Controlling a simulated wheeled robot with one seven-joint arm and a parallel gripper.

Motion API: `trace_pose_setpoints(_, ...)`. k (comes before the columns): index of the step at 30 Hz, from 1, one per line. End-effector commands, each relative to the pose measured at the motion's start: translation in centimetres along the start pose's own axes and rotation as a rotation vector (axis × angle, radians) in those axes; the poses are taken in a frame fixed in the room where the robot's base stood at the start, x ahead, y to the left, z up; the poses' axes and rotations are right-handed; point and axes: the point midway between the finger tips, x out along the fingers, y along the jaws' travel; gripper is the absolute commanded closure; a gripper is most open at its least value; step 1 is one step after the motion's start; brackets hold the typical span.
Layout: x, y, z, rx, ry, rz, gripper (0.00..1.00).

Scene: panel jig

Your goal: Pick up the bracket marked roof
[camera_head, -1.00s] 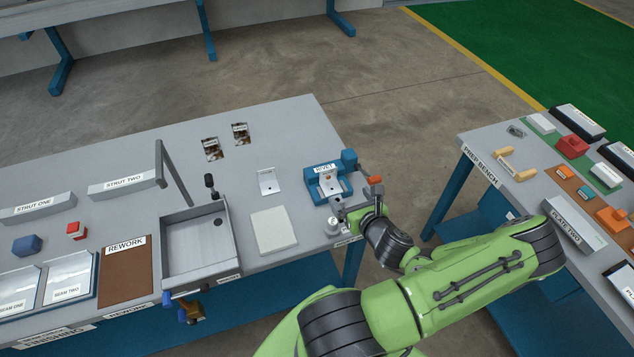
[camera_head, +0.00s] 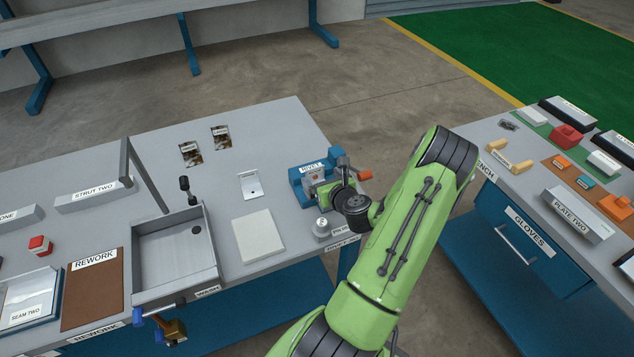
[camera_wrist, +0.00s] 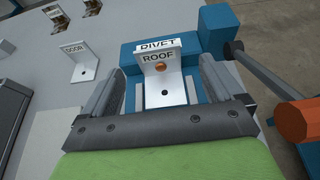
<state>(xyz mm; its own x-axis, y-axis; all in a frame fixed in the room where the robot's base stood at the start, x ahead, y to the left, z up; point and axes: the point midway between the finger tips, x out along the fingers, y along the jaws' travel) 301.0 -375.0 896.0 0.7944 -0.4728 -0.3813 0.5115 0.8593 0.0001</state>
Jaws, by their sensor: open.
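The bracket marked ROOF (camera_wrist: 165,89) is a white L-shaped piece with an orange rivet dot on its upright face and a dark hole in its base. It sits at the blue rivet station (camera_wrist: 222,24), and it also shows in the head view (camera_head: 315,177), partly covered by my gripper. My gripper (camera_wrist: 162,76) is open in the wrist view, with one finger on each side of the bracket. I cannot tell whether the fingers touch it. In the head view my gripper (camera_head: 325,187) is at the rivet station, its fingers mostly hidden by my wrist.
A similar bracket marked DOOR (camera_wrist: 80,62) stands to the left, also in the head view (camera_head: 250,185). The rivet station's lever has an orange handle (camera_wrist: 297,121) close to the right finger. A pale square pad (camera_head: 258,236) and a round knob (camera_head: 322,230) lie nearby.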

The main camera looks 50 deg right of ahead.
Motion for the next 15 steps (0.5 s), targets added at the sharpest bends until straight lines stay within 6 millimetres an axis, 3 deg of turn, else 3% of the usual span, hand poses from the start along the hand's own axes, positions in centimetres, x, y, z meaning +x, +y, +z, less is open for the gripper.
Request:
trace_pose_setpoints(3, 2.4, 0.3, -0.1, -0.004, -0.003, 0.003, 0.06)
trace_pose_setpoints(6, 3.5, 0.2, -0.2, -0.001, -0.001, 0.002, 0.06)
trace_pose_setpoints(12, 3.7, 0.2, -0.2, 0.000, 0.001, 0.000, 0.06)
trace_pose_setpoints(15, 3.7, 0.2, -0.2, 0.000, 0.001, 0.001, 0.19)
